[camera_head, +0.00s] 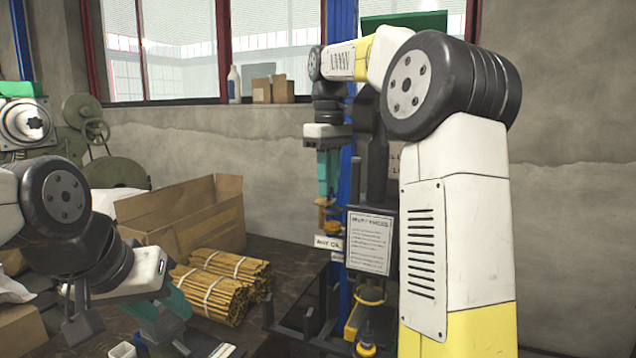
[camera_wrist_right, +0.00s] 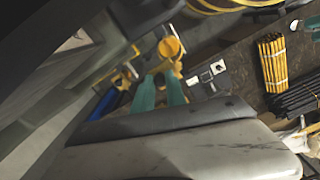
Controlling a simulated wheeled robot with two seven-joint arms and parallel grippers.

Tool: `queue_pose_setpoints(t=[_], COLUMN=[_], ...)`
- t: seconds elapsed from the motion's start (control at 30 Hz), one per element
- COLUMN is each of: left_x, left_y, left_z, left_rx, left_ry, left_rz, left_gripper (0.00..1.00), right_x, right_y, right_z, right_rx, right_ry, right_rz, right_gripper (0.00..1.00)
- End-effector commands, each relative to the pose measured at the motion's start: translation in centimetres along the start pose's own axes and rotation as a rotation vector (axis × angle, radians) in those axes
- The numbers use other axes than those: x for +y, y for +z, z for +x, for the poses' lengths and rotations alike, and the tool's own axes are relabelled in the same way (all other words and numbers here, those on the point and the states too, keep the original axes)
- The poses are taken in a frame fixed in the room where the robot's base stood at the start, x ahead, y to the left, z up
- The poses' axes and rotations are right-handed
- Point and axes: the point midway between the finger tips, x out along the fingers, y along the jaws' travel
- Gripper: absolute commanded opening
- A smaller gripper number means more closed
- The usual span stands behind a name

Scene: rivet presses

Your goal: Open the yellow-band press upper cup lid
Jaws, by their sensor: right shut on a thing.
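The yellow-band press (camera_head: 369,245) is a dark upright machine with a white notice plate, partly hidden behind my right arm. Its orange-yellow upper cup and lid (camera_head: 331,227) sit at the press's left side, above a small white label. My right gripper (camera_head: 326,197) points down from above with teal fingers and is shut on the lid. In the right wrist view the fingers (camera_wrist_right: 158,88) reach to the yellow lid (camera_wrist_right: 170,47); the exact contact is hard to see. My left gripper (camera_head: 165,318) is low at the left, away from the press; its finger gap is unclear.
Bundles of brown sticks (camera_head: 222,284) lie on the dark table, in front of an open cardboard box (camera_head: 190,215). A lower yellow-topped part (camera_head: 366,335) stands at the press base. A green machine with a handwheel (camera_head: 95,132) stands at the back left.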

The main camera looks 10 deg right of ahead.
Motion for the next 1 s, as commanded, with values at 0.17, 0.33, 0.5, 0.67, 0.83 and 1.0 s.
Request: queue_pose_setpoints(t=[0.17, 0.33, 0.5, 0.67, 0.83, 1.0], left_x=[0.00, 0.00, 0.00, 0.00, 0.00, 0.00], left_y=[0.00, 0.00, 0.00, 0.00, 0.00, 0.00], left_z=[0.00, 0.00, 0.00, 0.00, 0.00, 0.00], left_rx=[0.000, 0.000, 0.000, 0.000, 0.000, 0.000], left_ry=[0.000, 0.000, 0.000, 0.000, 0.000, 0.000], left_rz=[0.000, 0.000, 0.000, 0.000, 0.000, 0.000], left_gripper=[0.38, 0.38, 0.38, 0.38, 0.38, 0.38], right_x=[0.03, 0.04, 0.04, 0.03, 0.01, 0.04], right_y=[-0.08, -0.08, -0.07, -0.07, -0.07, -0.14], right_z=[-0.11, -0.11, -0.12, -0.09, -0.05, -1.01], right_rx=[0.003, 0.003, 0.003, 0.002, 0.001, 0.003], right_ry=[0.002, 0.002, 0.002, 0.002, 0.001, 0.002], right_rz=[-0.018, -0.021, -0.020, -0.020, -0.020, -0.020], right_gripper=[0.00, 0.00, 0.00, 0.25, 0.25, 0.25])
